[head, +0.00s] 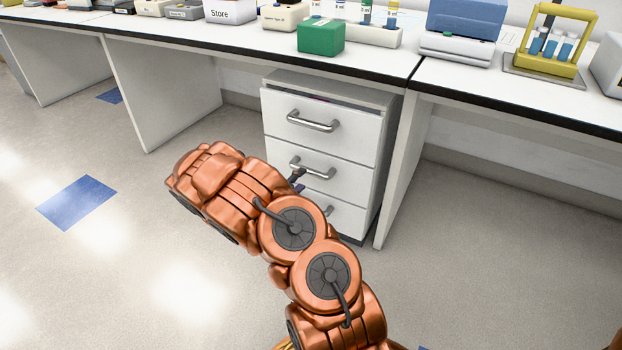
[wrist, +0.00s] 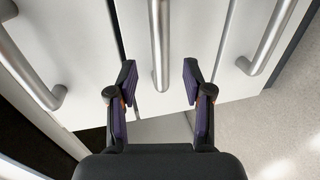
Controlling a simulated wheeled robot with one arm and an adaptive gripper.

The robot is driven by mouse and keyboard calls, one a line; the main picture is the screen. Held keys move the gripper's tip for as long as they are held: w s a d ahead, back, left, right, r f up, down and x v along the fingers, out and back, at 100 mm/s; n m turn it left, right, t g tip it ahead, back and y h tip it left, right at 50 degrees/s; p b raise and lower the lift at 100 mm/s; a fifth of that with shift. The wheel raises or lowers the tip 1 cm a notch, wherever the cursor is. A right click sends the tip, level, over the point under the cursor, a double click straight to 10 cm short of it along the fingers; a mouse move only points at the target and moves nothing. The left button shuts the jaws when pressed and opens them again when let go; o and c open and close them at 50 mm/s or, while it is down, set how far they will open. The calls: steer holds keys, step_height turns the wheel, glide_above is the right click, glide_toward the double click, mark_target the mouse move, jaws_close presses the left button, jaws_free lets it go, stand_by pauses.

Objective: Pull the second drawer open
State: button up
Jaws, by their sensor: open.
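The white drawer cabinet (head: 382,150) stands under the bench with three stacked drawers. The second drawer (head: 345,162) has a curved metal bar handle (head: 318,171) and looks shut. In the wrist view its handle (wrist: 161,45) runs down the middle of the picture. My gripper (wrist: 160,78) is open, with one dark, purple-padded finger on each side of the handle's line, both apart from it. In the head view my arm hides the lower left of the cabinet, and only a fingertip shows by the second handle.
The top drawer (head: 345,125) shows a dark gap along its upper edge. The bottom drawer (head: 345,217) is partly hidden by my arm. Bench side panels (head: 395,170) stand close to the cabinet. The floor (head: 130,240) in front is clear.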

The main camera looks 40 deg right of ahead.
mark_target(309, 173)
steer(key=shift+b+x, duration=1.55)
steer(key=shift+x, duration=2.35)
steer(key=shift+c, duration=0.5)
jaws_close()
